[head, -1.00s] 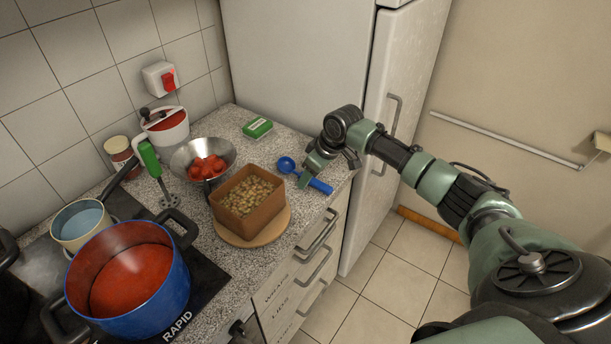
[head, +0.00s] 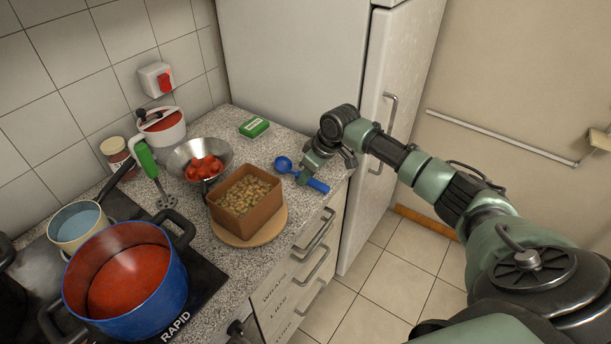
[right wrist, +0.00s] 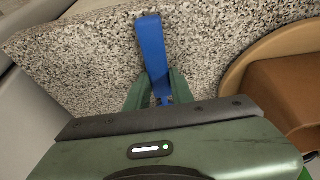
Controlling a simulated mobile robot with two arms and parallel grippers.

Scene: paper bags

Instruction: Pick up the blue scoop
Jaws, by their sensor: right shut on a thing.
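The blue scoop (head: 284,165) is at the right end of the speckled counter, with its round bowl to the left and its handle toward the lower right. My right gripper (head: 304,178) is shut on the scoop's handle, between the bowl and the handle's end. In the right wrist view the blue handle (right wrist: 152,50) runs up from between the two green fingers (right wrist: 158,95); the bowl is hidden there. The scoop is at or very near the counter top; I cannot tell whether it touches. My left gripper is not in view.
A brown box of chickpea-like pieces (head: 226,222) stands on a round wooden board (head: 250,240) left of the scoop. The fridge (head: 390,75) stands behind.

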